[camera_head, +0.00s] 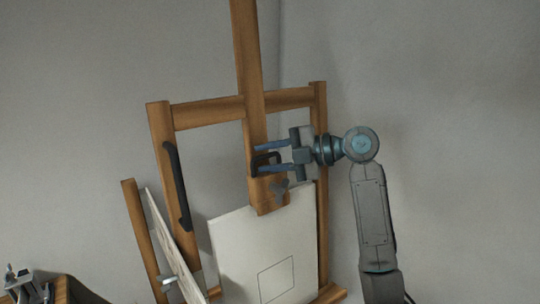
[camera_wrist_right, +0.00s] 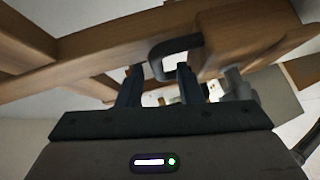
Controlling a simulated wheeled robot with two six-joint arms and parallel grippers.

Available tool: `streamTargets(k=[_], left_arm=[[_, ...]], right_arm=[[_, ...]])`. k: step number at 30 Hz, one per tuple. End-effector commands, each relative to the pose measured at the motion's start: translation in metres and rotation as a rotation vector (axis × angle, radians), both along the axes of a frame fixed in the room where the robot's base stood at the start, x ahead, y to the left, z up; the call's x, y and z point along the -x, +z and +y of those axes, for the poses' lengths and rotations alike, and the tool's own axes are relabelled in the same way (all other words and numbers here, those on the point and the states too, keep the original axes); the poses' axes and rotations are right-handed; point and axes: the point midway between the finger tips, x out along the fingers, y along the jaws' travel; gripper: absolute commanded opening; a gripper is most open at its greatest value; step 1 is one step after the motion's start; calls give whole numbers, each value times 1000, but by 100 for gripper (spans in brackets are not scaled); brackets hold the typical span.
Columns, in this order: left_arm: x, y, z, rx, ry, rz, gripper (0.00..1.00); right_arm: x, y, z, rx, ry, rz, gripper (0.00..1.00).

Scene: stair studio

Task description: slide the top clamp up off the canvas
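The top clamp (camera_head: 267,205) is a wooden block on the easel's upright mast, with a black loop handle (camera_head: 265,157) and a grey knob (camera_head: 280,191). Its lower end is at the top edge of the white canvas (camera_head: 235,255), which bears a drawn square. My right gripper (camera_head: 266,159) comes from the right with its fingers spread, one above and one below the handle's level. In the right wrist view the handle (camera_wrist_right: 178,45) reaches toward the gap between the fingers (camera_wrist_right: 160,85); firm contact is not visible. My left gripper is not in view.
The wooden easel frame (camera_head: 208,113) has posts on both sides of the mast. A long black bar (camera_head: 175,185) runs along the left post. Another panel (camera_head: 172,245) leans at lower left. A grey metal device (camera_head: 20,282) stands on a wooden surface at bottom left. The wall is behind.

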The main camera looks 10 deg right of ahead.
Motion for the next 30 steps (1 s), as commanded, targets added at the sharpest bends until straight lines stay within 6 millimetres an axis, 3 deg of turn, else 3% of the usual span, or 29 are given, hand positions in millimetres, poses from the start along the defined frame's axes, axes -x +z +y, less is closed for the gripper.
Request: streamTargets(k=[3, 8, 16, 27, 30], left_arm=[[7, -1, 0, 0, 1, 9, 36], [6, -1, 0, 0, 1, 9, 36], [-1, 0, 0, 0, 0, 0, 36], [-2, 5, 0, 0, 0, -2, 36], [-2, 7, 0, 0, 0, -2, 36]], right_arm=[[0, 0, 0, 0, 0, 0, 29], [0, 0, 0, 0, 0, 0, 0], [-1, 6, 0, -1, 0, -2, 0], [-11, 90, 4, -3, -1, -6, 0], [-13, 104, 5, -3, -2, -4, 0]])
